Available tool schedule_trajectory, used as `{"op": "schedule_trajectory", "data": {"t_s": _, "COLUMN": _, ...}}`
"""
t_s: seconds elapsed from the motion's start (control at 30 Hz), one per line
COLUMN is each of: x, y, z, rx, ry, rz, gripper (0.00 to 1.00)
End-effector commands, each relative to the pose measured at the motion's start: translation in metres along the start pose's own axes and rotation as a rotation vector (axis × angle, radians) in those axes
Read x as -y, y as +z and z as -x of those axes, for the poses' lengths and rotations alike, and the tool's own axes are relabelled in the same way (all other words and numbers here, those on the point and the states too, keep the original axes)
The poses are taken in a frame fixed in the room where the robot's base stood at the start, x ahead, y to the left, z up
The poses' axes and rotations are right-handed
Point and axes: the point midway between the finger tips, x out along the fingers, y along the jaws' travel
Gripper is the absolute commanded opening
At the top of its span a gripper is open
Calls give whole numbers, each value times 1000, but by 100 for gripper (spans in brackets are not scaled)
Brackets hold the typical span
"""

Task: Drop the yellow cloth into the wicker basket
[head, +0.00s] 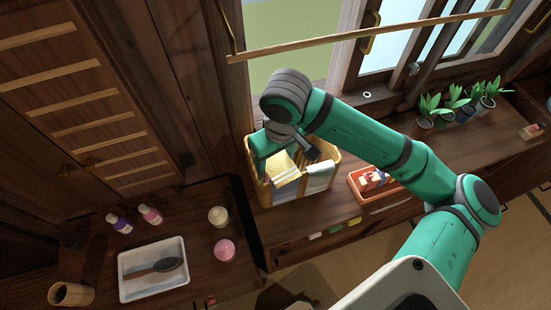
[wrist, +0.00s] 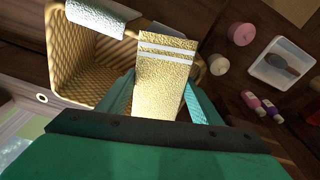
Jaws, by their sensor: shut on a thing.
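The yellow cloth (head: 286,177) with white stripes is held in my gripper (head: 272,160). In the wrist view the cloth (wrist: 160,75) sits between the two teal fingers of my gripper (wrist: 162,92), which are shut on it. The wicker basket (head: 259,187) stands on the wooden cabinet top below the window. In the wrist view the basket (wrist: 84,58) lies to the left of and behind the cloth, which overlaps its edge. In the head view the cloth appears over the basket. I cannot tell whether it touches the basket.
A whitish cloth (head: 320,176) hangs over the basket rim. An orange tray (head: 359,190) with small items stands to the right, potted plants (head: 458,104) farther along. A white tray (head: 128,290) with a brush, bottles (head: 150,214) and a pink jar (head: 224,250) are at lower left.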

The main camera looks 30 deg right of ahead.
Motion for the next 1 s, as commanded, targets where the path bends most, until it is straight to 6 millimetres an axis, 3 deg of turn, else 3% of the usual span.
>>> {"op": "schedule_trajectory", "data": {"t_s": 0.13, "x": 3, "y": 3, "z": -6, "rx": 15, "ry": -8, "rz": 6, "gripper": 15}}
{"op": "schedule_trajectory", "data": {"t_s": 0.17, "x": 3, "y": 3, "z": -6, "rx": 15, "ry": -9, "rz": 6, "gripper": 65}}
{"op": "schedule_trajectory", "data": {"t_s": 0.2, "x": 4, "y": 3, "z": -6, "rx": 15, "ry": -9, "rz": 6, "gripper": 67}}
{"op": "schedule_trajectory", "data": {"t_s": 0.67, "x": 2, "y": 1, "z": 5, "rx": 8, "ry": -5, "rz": 3, "gripper": 67}}
{"op": "schedule_trajectory", "data": {"t_s": 1.0, "x": 1, "y": 0, "z": 67, "rx": 6, "ry": -3, "rz": 4, "gripper": 67}}
